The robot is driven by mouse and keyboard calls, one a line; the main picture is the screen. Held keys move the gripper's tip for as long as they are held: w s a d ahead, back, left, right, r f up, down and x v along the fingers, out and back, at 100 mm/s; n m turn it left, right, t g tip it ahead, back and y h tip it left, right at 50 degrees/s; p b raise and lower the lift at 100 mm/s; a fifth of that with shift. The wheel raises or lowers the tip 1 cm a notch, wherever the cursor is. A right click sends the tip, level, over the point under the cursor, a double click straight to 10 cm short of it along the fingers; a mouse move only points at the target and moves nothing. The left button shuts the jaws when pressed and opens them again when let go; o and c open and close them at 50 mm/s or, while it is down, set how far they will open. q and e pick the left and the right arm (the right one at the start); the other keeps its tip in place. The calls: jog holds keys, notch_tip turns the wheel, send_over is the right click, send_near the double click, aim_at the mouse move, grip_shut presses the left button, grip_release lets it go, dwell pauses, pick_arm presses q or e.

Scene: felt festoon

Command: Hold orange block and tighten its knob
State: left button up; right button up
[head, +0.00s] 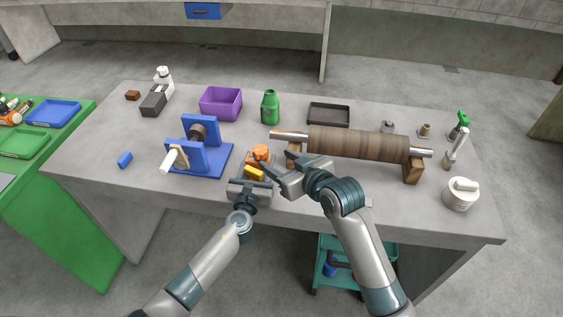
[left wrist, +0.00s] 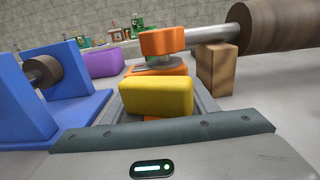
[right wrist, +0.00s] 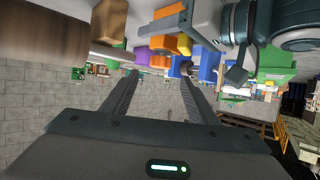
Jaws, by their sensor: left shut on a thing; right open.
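The orange block (head: 257,162) stands on the grey table, with its orange knob (left wrist: 163,41) on top above a grey disc. My left gripper (head: 250,177) reaches it from the front, and its fingers are shut on the block's orange base (left wrist: 160,70). A yellow block (left wrist: 156,98) lies between those fingers, nearer the palm, and hides part of the grip. My right gripper (head: 272,168) is open and empty, just right of the orange block. In the right wrist view the orange knob (right wrist: 163,43) is beyond the open fingers (right wrist: 159,74), apart from them.
A brown roller (head: 358,143) on wooden supports lies close on the right, its metal shaft end behind the knob. A blue stand (head: 221,158) is to the left. A purple box (head: 221,103), a green bottle (head: 270,107) and a black tray (head: 328,114) stand behind.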

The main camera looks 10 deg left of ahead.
jog(key=shift+s+d+r, duration=0.2)
jog(key=shift+s+d, duration=0.1)
jog(key=shift+s, duration=0.05)
jog(key=shift+a+f, duration=0.1)
jog(key=n+g+y, duration=0.4)
jog(key=n+g, duration=0.2)
send_near(263, 150)
jog(key=shift+s+d+r, duration=0.25)
jog(key=shift+d+r, duration=0.15)
jog(key=shift+a, duration=0.1)
dwell(0.4)
jog(key=x, duration=1.2)
jog(key=shift+w+f, duration=0.1)
jog(key=shift+f, duration=0.1)
jog(key=shift+c, duration=0.3)
jog(key=shift+d+h, duration=0.2)
jog(key=shift+h, duration=0.1)
jog(key=c, duration=1)
